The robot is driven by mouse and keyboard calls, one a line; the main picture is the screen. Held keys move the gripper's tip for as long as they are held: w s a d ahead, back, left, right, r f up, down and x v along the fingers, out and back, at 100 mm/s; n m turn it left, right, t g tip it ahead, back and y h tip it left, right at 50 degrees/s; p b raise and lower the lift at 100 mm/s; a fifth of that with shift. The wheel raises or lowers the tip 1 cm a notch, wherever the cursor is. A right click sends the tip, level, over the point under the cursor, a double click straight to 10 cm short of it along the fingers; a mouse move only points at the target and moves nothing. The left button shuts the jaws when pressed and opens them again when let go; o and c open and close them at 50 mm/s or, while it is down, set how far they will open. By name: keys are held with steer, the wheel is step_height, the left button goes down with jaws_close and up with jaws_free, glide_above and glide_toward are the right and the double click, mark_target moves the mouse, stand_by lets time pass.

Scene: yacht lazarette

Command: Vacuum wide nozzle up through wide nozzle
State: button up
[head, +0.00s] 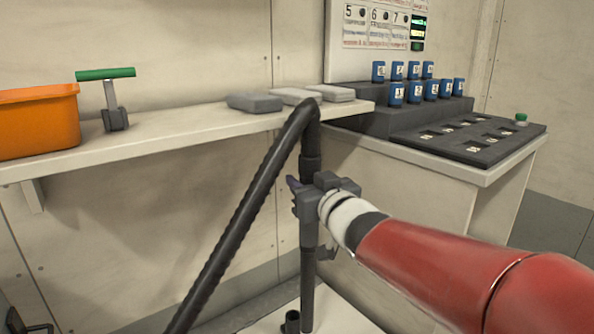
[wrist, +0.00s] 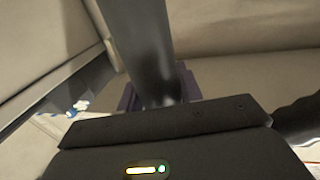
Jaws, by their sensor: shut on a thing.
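A dark vacuum wand (head: 307,275) hangs nearly upright, with a ribbed black hose (head: 245,220) bending over from its top and running down to the lower left. My gripper (head: 304,197) is shut on the wand's handle part, just below the hose bend. In the wrist view the dark tube (wrist: 150,50) stands between the fingers. The wand's lower part passes in front of a white surface (head: 345,312) at the bottom. A short black cylinder (head: 291,322) stands beside it; I cannot tell whether it is a nozzle. No wide nozzle shows clearly.
A shelf (head: 175,135) along the wall holds an orange bin (head: 38,122), a green-handled tool (head: 108,95) and grey blocks (head: 255,102). On the right, a counter (head: 430,170) carries blue numbered containers (head: 397,94) and a dark slotted panel (head: 470,138).

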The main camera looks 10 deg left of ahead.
steer(key=w+d+p+v, duration=0.1)
steer(key=p+v, duration=0.2)
steer(key=v, duration=0.4)
steer(key=shift+d, duration=0.3)
steer(key=shift+s, duration=0.15)
